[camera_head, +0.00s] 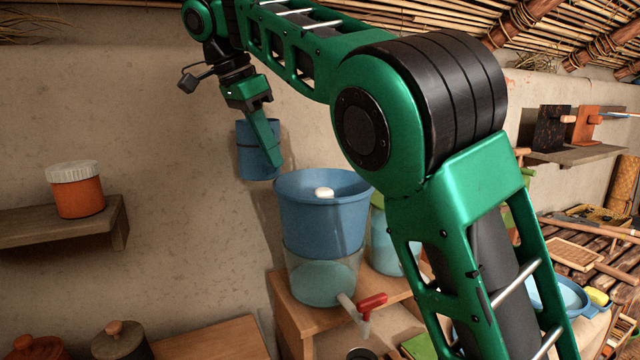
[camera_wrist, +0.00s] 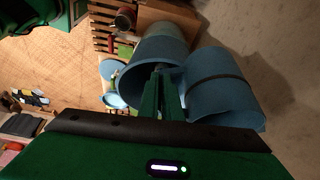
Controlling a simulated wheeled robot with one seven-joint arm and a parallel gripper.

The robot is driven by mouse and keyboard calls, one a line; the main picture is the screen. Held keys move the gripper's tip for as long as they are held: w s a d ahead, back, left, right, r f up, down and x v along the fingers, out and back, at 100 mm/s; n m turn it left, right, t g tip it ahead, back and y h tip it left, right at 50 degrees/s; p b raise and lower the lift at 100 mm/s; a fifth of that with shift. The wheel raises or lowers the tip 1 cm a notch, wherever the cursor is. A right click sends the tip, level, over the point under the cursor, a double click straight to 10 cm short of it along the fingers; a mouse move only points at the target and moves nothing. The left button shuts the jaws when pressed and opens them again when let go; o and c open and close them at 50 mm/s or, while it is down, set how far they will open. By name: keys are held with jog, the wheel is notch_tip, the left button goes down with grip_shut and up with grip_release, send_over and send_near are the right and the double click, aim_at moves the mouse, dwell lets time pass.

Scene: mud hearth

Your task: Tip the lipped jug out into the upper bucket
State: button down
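The blue lipped jug (camera_head: 250,165) hangs in the air in front of the wall, left of and a little above the upper bucket, and looks nearly upright. It also shows with a dark band in the wrist view (camera_wrist: 219,88). My gripper (camera_head: 272,160) is shut on it at the side facing the bucket; the gripped part is hidden by the fingers, which also show in the wrist view (camera_wrist: 160,82). The blue upper bucket (camera_head: 322,220) is open-topped, with a small white object inside. It sits on a clear lower bucket (camera_head: 322,280). The jug's contents are not visible.
The lower bucket has a red-handled tap (camera_head: 370,302) and stands on a wooden stand (camera_head: 300,322). Another bluish container (camera_head: 385,245) stands behind my arm. A shelf (camera_head: 60,222) at left holds an orange jar (camera_head: 78,196). The air above the upper bucket is clear.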

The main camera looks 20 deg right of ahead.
jog(key=shift+s+r, duration=0.1)
jog(key=shift+s, duration=0.1)
jog(key=y, duration=0.1)
jog(key=d+y, duration=0.1)
jog(key=y, duration=0.1)
jog(key=d+t+y+p, duration=0.1)
jog(key=y, duration=0.1)
jog(key=shift+s+d+m, duration=0.25)
jog(key=shift+m, duration=0.05)
jog(key=shift+d+f, duration=0.1)
jog(key=shift+f, duration=0.1)
jog(key=shift+s+f+t+y+p, duration=0.1)
jog(key=shift+f+t+y+p, duration=0.1)
jog(key=shift+t+y+p, duration=0.15)
jog(key=shift+d+f+y+p, duration=0.25)
jog(key=shift+f+y+p, duration=0.05)
jog(key=shift+y+p, duration=0.25)
dwell(0.3)
jog(key=shift+s+r+t+y+p, duration=0.1)
jog(key=shift+r+t+y+p, duration=0.15)
jog(key=shift+y+p, duration=0.55)
dwell(0.4)
